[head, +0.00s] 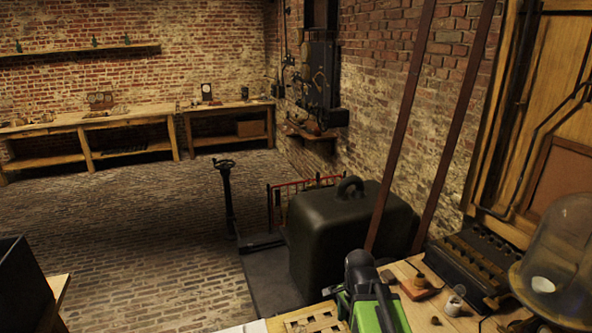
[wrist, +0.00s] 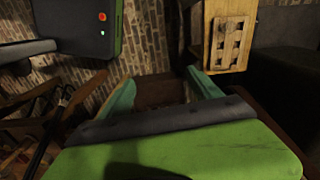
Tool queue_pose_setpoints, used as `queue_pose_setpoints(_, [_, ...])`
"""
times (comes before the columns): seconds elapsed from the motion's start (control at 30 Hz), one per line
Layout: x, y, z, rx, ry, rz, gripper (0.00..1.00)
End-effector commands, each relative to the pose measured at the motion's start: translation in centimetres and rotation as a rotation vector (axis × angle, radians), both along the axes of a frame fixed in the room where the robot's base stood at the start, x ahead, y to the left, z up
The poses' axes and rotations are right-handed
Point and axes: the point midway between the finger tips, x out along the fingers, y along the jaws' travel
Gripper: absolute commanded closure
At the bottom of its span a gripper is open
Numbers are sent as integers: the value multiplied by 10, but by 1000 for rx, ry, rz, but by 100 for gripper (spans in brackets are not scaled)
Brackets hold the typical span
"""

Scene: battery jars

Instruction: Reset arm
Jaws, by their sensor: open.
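My gripper (wrist: 162,90) shows in the wrist view as two green fingers spread apart. Nothing sits between the fingers, and brick floor and a dark brown shape lie beyond them. In the head view a green and black part of my arm (head: 375,305) reaches up at the bottom, at the near edge of the wooden bench (head: 400,272). The fingertips cannot be made out there.
A slatted wooden piece (head: 312,320) lies on the bench; a similar one (wrist: 228,44) shows in the wrist view. A glass dome (head: 562,265), small jar (head: 455,302) and dark box (head: 470,262) stand right. A large dark weight (head: 345,240) stands beyond. Open brick floor lies left.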

Motion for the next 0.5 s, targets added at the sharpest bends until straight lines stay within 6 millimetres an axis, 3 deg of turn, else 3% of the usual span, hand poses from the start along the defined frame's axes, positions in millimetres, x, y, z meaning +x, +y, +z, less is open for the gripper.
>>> queue_pose_setpoints(0.07, [-7,23,-11,0,2,291,27])
queue_pose_setpoints(0.3, [-14,23,-6,0,6,969,27])
queue_pose_setpoints(0.5, [-14,22,-6,1,7,1169,27])
